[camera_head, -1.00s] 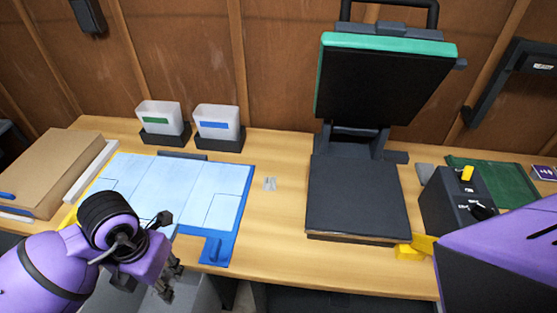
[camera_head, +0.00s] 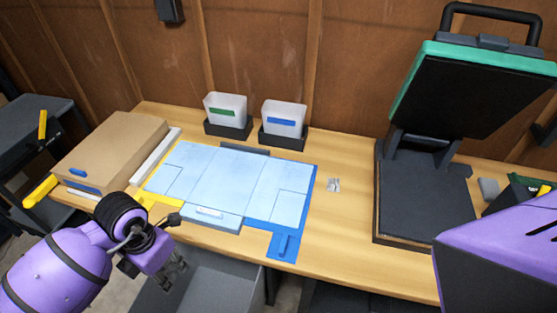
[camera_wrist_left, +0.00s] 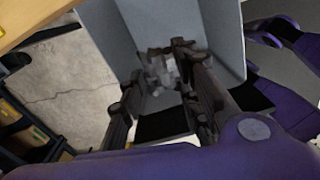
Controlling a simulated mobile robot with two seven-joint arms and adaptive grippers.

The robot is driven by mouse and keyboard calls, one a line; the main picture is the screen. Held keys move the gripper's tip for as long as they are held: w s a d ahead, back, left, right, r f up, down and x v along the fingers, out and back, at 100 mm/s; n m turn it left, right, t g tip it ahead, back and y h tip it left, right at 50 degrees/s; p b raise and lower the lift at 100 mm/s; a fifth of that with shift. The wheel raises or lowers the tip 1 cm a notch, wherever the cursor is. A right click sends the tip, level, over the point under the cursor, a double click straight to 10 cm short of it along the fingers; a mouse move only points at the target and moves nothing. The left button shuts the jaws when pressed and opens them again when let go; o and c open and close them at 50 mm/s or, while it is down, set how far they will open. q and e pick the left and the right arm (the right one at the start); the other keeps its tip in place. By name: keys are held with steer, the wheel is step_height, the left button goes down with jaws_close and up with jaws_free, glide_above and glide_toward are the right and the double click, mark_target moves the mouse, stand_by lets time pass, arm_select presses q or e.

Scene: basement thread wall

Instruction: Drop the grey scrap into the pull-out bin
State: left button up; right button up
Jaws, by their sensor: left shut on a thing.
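My left gripper (camera_head: 176,279) is at the table's front edge, low, over the pull-out bin (camera_head: 228,283), a grey open box below the tabletop. In the left wrist view the fingers (camera_wrist_left: 160,85) are shut on the grey scrap (camera_wrist_left: 161,70), a crumpled, mottled grey piece. The bin's grey walls (camera_wrist_left: 218,38) show behind and beside the scrap there. In the head view the scrap is too hidden by the gripper to make out. Only a purple part of my right arm shows, at the right edge; its gripper is out of view.
A light blue board (camera_head: 222,180) lies on the wooden table (camera_head: 345,230), with two white tubs (camera_head: 284,117) behind. A heat press (camera_head: 425,205) stands open at right. A small grey bit (camera_head: 333,185) lies between board and press. A brown box (camera_head: 110,150) is at left.

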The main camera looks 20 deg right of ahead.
mark_target(174, 280)
arm_select(q)
steer(key=shift+s+d+f, duration=0.1)
steer(key=shift+s+f, duration=0.05)
steer(key=shift+f, duration=0.15)
step_height(174, 280, down, 5)
steer(key=b, duration=0.2)
steer(key=shift+s+r+b, duration=0.1)
steer(key=shift+b, duration=0.25)
steer(key=shift+f, duration=0.25)
arm_select(e)
steer(key=f, duration=0.1)
steer(key=s+d+f, duration=0.1)
steer(key=s+f, duration=0.1)
steer(key=shift+d, duration=0.35)
steer(key=shift+w, duration=0.1)
arm_select(q)
steer(key=o, duration=0.8)
steer(key=shift+r, duration=0.1)
step_height(174, 280, up, 11)
steer(key=shift+r, duration=0.45)
arm_select(e)
steer(key=shift+w+a+r, duration=0.1)
steer(key=shift+w+r, duration=0.05)
steer(key=shift+w, duration=0.45)
steer(key=shift+w+a+r, duration=0.1)
steer(key=shift+w, duration=0.5)
